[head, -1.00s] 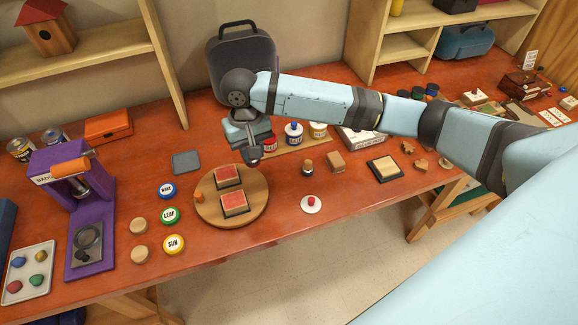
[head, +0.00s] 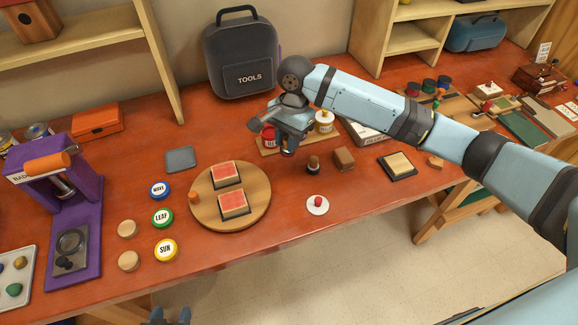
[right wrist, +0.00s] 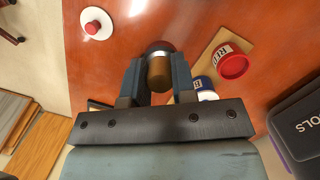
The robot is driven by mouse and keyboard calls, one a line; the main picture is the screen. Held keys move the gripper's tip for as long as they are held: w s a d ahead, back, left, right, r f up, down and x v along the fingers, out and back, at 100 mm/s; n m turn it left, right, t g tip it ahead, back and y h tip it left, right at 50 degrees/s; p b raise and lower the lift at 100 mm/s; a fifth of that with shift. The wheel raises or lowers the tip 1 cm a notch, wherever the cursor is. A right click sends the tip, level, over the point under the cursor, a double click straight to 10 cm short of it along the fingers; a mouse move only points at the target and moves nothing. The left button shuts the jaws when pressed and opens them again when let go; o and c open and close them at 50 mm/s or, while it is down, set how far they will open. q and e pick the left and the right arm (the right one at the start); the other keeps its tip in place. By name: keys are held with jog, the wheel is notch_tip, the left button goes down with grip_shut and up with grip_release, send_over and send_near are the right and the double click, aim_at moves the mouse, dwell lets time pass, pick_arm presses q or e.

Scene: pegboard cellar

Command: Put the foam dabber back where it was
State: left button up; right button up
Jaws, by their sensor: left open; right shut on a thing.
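My right gripper (head: 288,150) is shut on the foam dabber (right wrist: 158,72), in the air by the paint jars. In the right wrist view the dabber has a tan handle, a metal band and a dark red tip pointing away from the camera. In the head view it is mostly hidden by the gripper.
A red jar (right wrist: 232,64) and a yellow jar (head: 324,122) stand on a wooden strip. A round board (head: 259,190) bears two red-topped blocks. The tools case (head: 241,55) stands behind.

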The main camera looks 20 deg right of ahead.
notch_tip(320, 180, down, 10)
jog(key=shift+f, duration=0.1)
dwell(0.4)
jog(key=shift+f+p, duration=0.1)
jog(key=shift+p, duration=0.2)
jog(key=o, duration=0.8)
jog(key=shift+w+r, duration=0.1)
jog(key=shift+r, duration=0.25)
jog(key=r, duration=0.3)
jog(key=d+r, duration=0.1)
jog(key=r, duration=0.3)
jog(key=w+r+b, duration=0.1)
jog(key=r, duration=0.3)
jog(key=shift+w+d+r, duration=0.1)
jog(key=shift+d+r, duration=0.1)
jog(key=shift+d, duration=0.2)
